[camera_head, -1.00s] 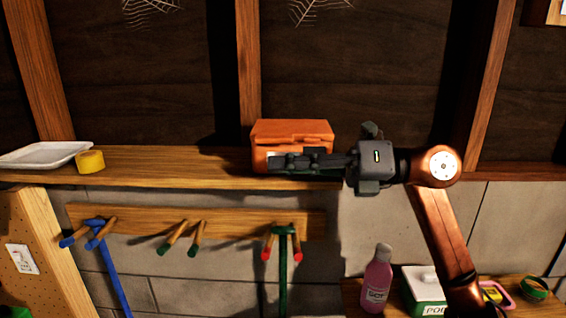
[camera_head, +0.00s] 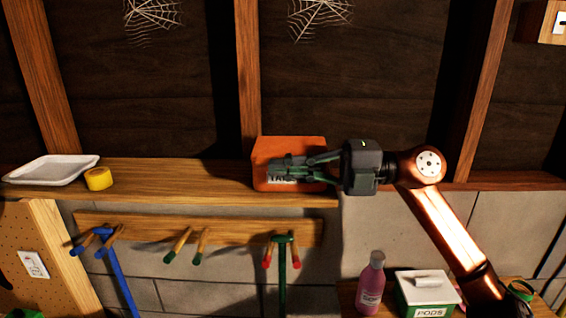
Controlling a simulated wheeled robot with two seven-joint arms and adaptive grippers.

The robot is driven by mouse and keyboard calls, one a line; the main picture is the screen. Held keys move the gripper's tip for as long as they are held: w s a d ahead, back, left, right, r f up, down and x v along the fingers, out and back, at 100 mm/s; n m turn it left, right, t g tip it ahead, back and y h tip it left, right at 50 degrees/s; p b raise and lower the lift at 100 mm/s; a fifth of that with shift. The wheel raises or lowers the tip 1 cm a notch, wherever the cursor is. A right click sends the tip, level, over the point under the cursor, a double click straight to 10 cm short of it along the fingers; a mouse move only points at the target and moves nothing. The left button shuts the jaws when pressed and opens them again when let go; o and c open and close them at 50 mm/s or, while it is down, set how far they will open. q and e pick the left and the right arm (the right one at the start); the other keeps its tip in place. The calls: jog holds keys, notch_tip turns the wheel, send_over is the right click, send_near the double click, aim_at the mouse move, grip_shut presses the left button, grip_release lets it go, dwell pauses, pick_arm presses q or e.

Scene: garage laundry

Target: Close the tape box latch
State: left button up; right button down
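The orange tape box (camera_head: 290,147) stands on the wooden shelf, right of the middle post. Part of a white label with dark letters (camera_head: 283,180) shows on its front, below the fingers. My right gripper (camera_head: 275,169) reaches in from the right. Its fingers point left and lie across the box front, hiding its middle. I cannot tell whether they touch the box or how far apart the tips are. The latch is not clearly visible behind them. My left gripper is not in view.
The wooden shelf (camera_head: 195,180) also bears a white tray (camera_head: 52,169) and a yellow tape roll (camera_head: 98,178) at the left. Below it is a peg rail (camera_head: 150,231) with hanging tools. A pink bottle (camera_head: 371,285) and a pods box (camera_head: 428,293) stand lower right.

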jog(key=shift+w+d+r+m, duration=0.15)
jog(key=shift+w+r+m, duration=0.15)
jog(key=shift+r+m, duration=0.1)
jog(key=c, duration=2.1)
grip_release()
jog(key=shift+f, duration=0.2)
jog(key=shift+f, duration=0.1)
jog(key=d, duration=1.2)
jog(key=shift+s+r, duration=0.2)
jog(key=shift+s, duration=0.05)
